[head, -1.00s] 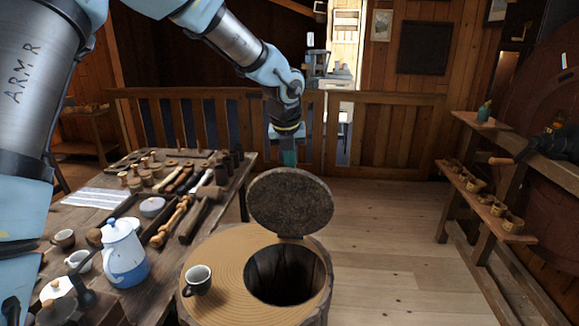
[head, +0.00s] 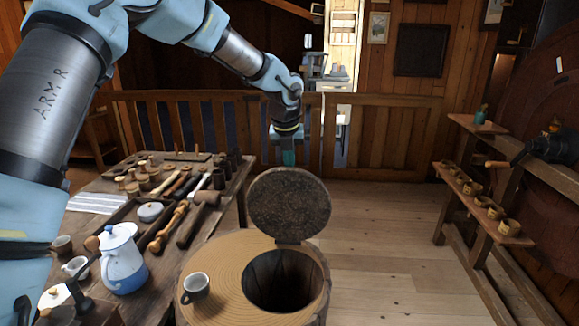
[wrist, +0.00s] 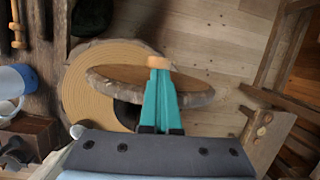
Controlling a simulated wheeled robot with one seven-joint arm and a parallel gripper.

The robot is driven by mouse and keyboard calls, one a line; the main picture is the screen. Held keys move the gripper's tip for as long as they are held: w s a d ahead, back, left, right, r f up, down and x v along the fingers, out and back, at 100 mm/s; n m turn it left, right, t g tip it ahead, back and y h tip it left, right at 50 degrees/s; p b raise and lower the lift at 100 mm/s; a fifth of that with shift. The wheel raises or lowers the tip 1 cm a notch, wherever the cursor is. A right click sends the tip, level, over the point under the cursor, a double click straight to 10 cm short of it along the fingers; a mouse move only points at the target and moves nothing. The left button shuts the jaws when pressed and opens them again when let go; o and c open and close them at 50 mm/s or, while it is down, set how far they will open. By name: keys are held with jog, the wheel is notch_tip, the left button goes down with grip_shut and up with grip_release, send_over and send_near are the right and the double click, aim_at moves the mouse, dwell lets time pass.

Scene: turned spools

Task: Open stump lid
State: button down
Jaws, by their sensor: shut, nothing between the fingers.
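The stump (head: 225,270) stands in the middle foreground, with a ringed top and a dark round hollow (head: 283,283). Its round lid (head: 289,204) stands raised at the far side of the hollow, its dark face towards the head camera. My gripper (head: 289,158) is shut and empty, just above and behind the lid's upper edge. In the wrist view, the teal fingers (wrist: 160,75) are together over the tilted lid (wrist: 195,90), and the hollow is mostly hidden below it. I cannot tell whether the fingers touch the lid.
A workbench at left holds a blue-and-white pot (head: 122,258), mallets and several turned pieces. A low shelf (head: 480,207) with small cups is at right. The floor between (head: 380,240) is clear.

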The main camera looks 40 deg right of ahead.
jog(key=shift+s+a+f, duration=0.1)
jog(key=shift+f, duration=0.05)
jog(key=b+v, duration=0.3)
jog(key=v, duration=0.8)
jog(key=w+a+f+n+y, duration=0.1)
jog(key=w+a+f+n, duration=0.15)
jog(key=a+n, duration=0.45)
jog(key=w+a+f+n, duration=0.1)
jog(key=a+f+n, duration=0.4)
jog(key=a, duration=0.4)
jog(key=w+a+f+n+y, duration=0.1)
jog(key=w+a+f+n, duration=0.1)
jog(key=a+n, duration=0.55)
jog(key=s+a+f+n, duration=0.2)
jog(key=s+a+n, duration=0.1)
jog(key=a+n, duration=0.4)
jog(key=s+a+f+n, duration=0.2)
jog(key=s+a+n, duration=0.1)
jog(key=a+n, duration=0.5)
jog(key=s+a+f+n, duration=0.2)
jog(key=s+a+n, duration=0.1)
jog(key=a+n, duration=0.5)
jog(key=shift+a+b, duration=0.45)
jog(key=shift+a, duration=0.25)
